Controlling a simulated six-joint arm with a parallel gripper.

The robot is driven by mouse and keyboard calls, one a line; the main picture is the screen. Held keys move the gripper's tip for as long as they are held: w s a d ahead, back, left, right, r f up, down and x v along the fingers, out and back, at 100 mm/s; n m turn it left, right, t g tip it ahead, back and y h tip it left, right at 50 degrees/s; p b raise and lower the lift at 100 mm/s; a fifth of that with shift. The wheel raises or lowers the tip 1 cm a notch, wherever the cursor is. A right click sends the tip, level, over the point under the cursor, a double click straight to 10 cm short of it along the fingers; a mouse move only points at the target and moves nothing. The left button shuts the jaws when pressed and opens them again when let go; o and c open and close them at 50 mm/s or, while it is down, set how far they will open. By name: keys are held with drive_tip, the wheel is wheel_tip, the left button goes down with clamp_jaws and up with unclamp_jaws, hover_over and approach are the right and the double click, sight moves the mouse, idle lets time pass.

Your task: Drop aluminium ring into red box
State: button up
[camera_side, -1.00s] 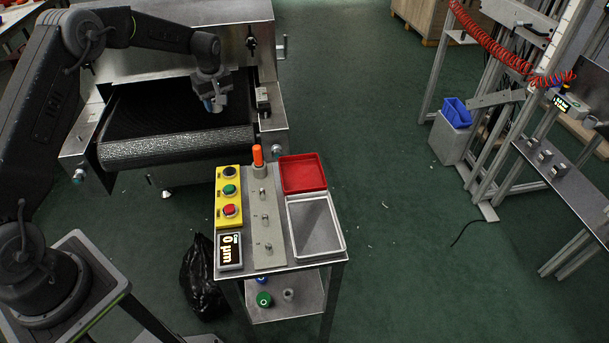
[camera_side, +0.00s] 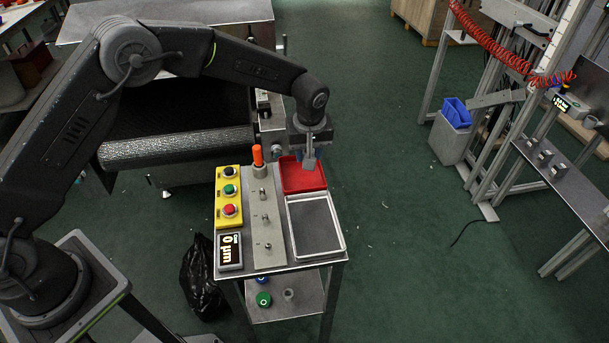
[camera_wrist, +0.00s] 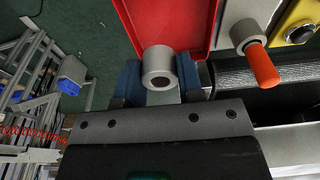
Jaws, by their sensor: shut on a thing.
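The aluminium ring (camera_wrist: 159,67) is a short silver cylinder with a dark hole, held between the blue-padded fingers of my gripper (camera_wrist: 160,80) in the wrist view. In the side view my gripper (camera_side: 308,163) hangs over the far right part of the red box (camera_side: 303,182). The ring cannot be told clearly from the fingers there. The red box also shows in the wrist view (camera_wrist: 170,20), behind the ring. The ring overlaps its edge in that view; its exact height above the box is not clear.
A white-rimmed grey tray (camera_side: 342,246) adjoins the red box on the cart. An orange-tipped post (camera_side: 258,156) stands just left of the box, then a yellow button panel (camera_side: 228,196) and a gauge display (camera_side: 230,251). The conveyor dryer (camera_side: 175,145) lies behind.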

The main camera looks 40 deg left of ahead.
drive_tip(key=shift+f, duration=2.6)
drive_tip(key=o, duration=1)
wheel_tip(320, 180, up, 14)
drive_tip(key=s+d, duration=0.1)
drive_tip(key=shift+s+d+f, duration=0.15)
drive_tip(key=shift+s, duration=0.1)
